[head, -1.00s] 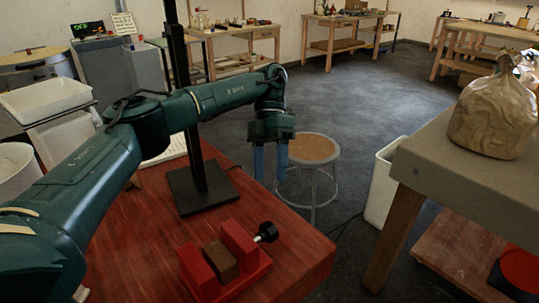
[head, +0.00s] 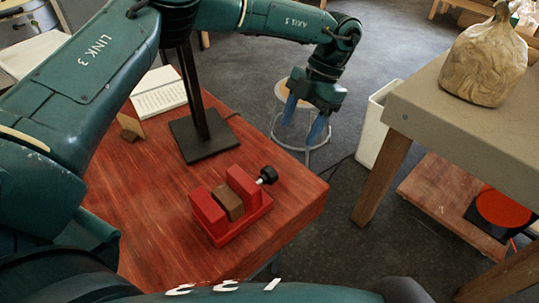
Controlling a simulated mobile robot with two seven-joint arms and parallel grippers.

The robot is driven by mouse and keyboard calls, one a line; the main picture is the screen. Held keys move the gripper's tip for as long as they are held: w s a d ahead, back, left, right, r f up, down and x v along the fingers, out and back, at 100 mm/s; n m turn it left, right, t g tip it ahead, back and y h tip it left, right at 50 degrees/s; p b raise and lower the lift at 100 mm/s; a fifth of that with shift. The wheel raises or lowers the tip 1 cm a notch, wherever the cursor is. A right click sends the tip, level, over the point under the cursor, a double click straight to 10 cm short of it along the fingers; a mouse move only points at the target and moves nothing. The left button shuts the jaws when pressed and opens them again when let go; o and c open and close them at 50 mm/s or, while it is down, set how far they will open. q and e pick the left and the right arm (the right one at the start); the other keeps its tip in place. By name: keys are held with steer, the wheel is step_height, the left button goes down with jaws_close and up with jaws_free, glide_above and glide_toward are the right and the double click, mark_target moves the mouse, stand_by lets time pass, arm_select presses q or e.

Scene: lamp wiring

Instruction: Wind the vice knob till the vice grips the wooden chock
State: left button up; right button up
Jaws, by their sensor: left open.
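The red vice (head: 243,222) sits near the front right corner of the red wooden table. The brown wooden chock (head: 229,204) stands between its two red jaws; whether both jaws touch it is hard to tell. The black vice knob (head: 268,174) sticks out on a short pale shaft at the right jaw. My left gripper (head: 303,120) is open and empty, with its blue fingers spread, beyond the table edge and past the knob, apart from it. My right gripper is not in view.
A black post on a square base (head: 206,139) stands behind the vice. An open book (head: 158,92) and a small wooden piece (head: 130,127) lie at the back left. A stool (head: 284,90) stands beyond the table. A grey bench (head: 460,110) with a bag (head: 485,62) stands at right.

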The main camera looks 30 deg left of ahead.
mark_target(273, 171)
arm_select(q)
steer(key=shift+t+y, duration=0.3)
steer(key=shift+y, duration=0.3)
steer(key=p+x, duration=0.1)
steer(key=x, duration=0.8)
steer(key=p+x, duration=0.1)
steer(key=x, duration=0.3)
steer(key=shift+s+f+p, duration=0.1)
steer(key=shift+s+p, duration=0.2)
steer(key=shift+s, duration=0.1)
steer(key=shift+c, duration=0.4)
steer(key=shift+a, duration=0.1)
steer(key=c, duration=0.9)
